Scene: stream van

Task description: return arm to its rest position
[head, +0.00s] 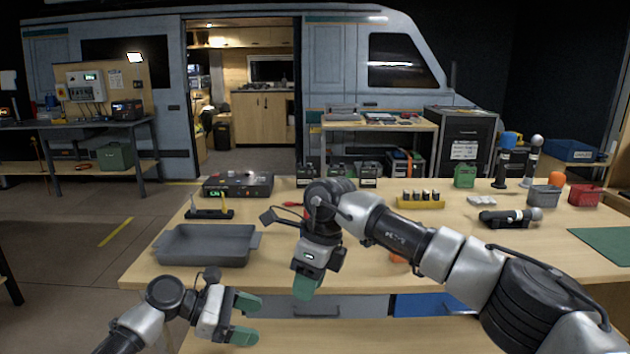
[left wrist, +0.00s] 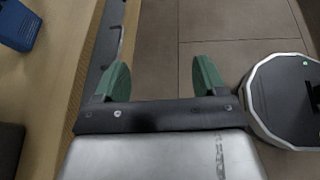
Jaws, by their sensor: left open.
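My left gripper (head: 248,319) is low at the front left, before the workbench's front edge and below the grey tray. Its two green fingers are apart and empty. The left wrist view also shows my left gripper (left wrist: 160,78) open, with bare floor between its fingers. My right gripper (head: 306,287) hangs pointing down over the bench's front edge, near the middle. Its green fingers overlap from this side, so its opening is hidden. I see nothing hanging from it.
The workbench (head: 300,262) carries a grey tray (head: 207,246), a black case (head: 238,186), a yellow holder (head: 420,202), a dark handheld tool (head: 505,218) and red and grey bins at the right. A drawer front (head: 345,307) lies behind and below my grippers. Floor at the left is clear.

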